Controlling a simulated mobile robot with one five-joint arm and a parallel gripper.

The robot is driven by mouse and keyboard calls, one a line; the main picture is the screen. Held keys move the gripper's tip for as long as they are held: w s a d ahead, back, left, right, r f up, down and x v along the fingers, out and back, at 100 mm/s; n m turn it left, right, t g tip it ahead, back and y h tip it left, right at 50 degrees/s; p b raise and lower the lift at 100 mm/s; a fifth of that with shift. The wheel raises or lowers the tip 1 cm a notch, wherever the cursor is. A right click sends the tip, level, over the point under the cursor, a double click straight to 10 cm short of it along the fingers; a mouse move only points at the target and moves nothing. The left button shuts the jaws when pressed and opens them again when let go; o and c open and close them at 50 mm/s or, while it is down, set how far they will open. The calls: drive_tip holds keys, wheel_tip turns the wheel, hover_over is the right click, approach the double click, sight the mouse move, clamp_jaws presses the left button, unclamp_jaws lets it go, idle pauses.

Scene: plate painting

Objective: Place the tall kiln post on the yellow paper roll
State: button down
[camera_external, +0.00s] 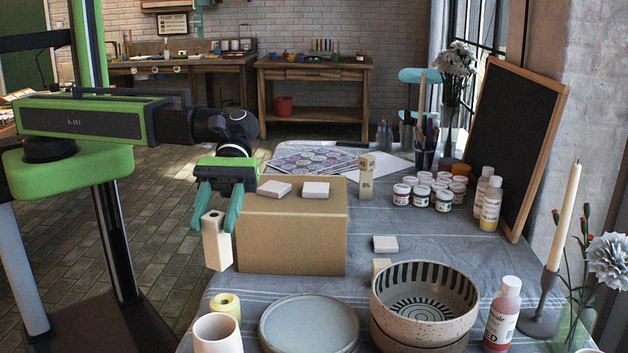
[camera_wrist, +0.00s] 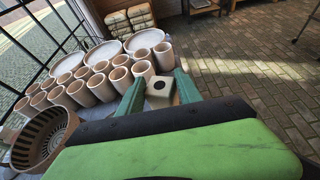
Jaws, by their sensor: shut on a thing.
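The tall kiln post (camera_external: 217,247) is a pale beige square block with a hole in its top end. My gripper (camera_external: 213,222) is shut on its upper part and holds it upright, left of the cardboard box. In the wrist view the post's holed top (camera_wrist: 160,87) sits between the two green fingers of my gripper (camera_wrist: 159,82). The yellow paper roll (camera_external: 226,305) is a short, pale yellow ring standing near the table's front left. It is lower in the external picture than the post, apart from it. I cannot make the roll out in the wrist view.
The cardboard box (camera_external: 292,243) carries two white tiles. A pinkish cup (camera_external: 217,335) stands in front of the roll, a grey plate (camera_external: 308,325) to its right, and stacked bowls (camera_external: 424,305) farther right. Paint jars (camera_external: 429,190) and a chalkboard (camera_external: 517,135) are at the right.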

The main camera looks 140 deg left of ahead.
sight(219, 257)
wheel_tip(219, 257, down, 8)
drive_tip(key=b, duration=0.8)
drive_tip(key=shift+f, duration=0.15)
drive_tip(key=shift+r, duration=0.25)
drive_tip(key=shift+f, duration=0.2)
drive_tip(key=c, duration=0.8)
unclamp_jaws()
